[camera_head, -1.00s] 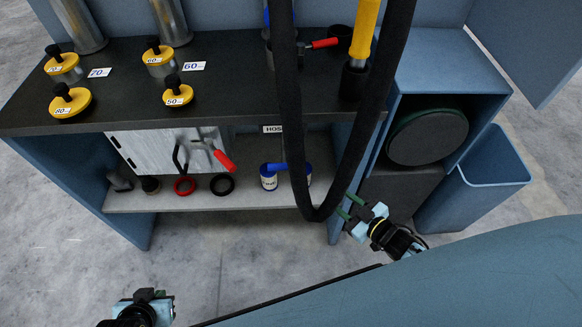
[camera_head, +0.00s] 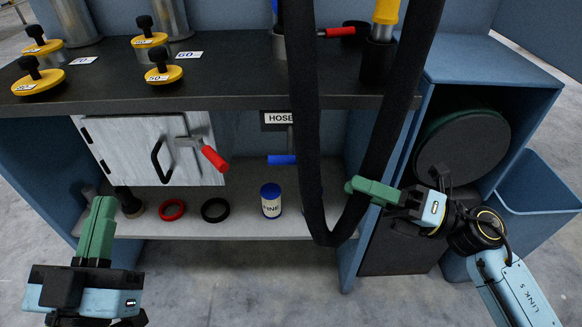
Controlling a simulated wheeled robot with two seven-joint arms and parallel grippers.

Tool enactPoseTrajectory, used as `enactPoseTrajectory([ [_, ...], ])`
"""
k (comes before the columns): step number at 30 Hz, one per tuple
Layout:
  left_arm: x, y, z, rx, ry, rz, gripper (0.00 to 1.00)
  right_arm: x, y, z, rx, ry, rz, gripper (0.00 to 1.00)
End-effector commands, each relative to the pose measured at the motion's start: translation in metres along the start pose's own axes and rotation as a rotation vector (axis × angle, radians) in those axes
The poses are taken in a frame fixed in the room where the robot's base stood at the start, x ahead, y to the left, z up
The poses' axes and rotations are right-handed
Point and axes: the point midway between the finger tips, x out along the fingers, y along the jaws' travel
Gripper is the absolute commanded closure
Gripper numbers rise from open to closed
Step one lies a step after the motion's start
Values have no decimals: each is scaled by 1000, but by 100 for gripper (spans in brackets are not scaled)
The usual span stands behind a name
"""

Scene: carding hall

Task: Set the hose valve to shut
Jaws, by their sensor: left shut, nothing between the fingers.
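The hose valve shows as a blue lever (camera_head: 282,160) below the HOSE label (camera_head: 280,118), under the worktop. It lies roughly level and its right end is hidden behind the black hose (camera_head: 310,170). A thin grey stem runs up behind it. My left gripper (camera_head: 103,205) is shut and empty, in front of the shelf at the lower left, well apart from the lever. My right gripper (camera_head: 360,187) is beside the hose's right strand, to the right of the lever. Its fingers overlap from this side, so I cannot tell whether they are open.
A white cabinet door (camera_head: 150,150) has a black handle and a red-handled lever (camera_head: 213,158). A blue-lidded jar (camera_head: 271,203), a red ring (camera_head: 172,210) and a black ring (camera_head: 215,210) sit on the lower shelf. The hose loop hangs in front of the shelf. A blue bin (camera_head: 540,190) stands right.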

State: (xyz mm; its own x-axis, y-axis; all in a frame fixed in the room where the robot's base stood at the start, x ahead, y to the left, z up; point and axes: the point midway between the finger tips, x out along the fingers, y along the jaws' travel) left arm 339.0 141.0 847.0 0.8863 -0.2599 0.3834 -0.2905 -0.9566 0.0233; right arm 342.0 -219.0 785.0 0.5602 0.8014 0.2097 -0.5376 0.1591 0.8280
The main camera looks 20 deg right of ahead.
Motion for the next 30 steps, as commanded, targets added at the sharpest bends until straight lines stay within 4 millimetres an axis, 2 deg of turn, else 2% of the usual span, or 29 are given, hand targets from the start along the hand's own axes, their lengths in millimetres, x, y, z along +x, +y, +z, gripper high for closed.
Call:
enactPoseTrajectory([
  [12, -1, 2, -12, -3, 97, 4, 100, 83, 1, 1, 4, -4, 7, 63],
  [18, -1, 2, -14, -3, 118, 5, 100, 113, 0, 1, 6, -4, 4, 63],
  [24, -2, 2, -14, -3, 123, 5, 100, 125, 1, 1, 8, -4, 3, 63],
  [30, -2, 2, -14, -3, 126, 5, 100, 126, 1, 1, 8, -3, 2, 63],
])
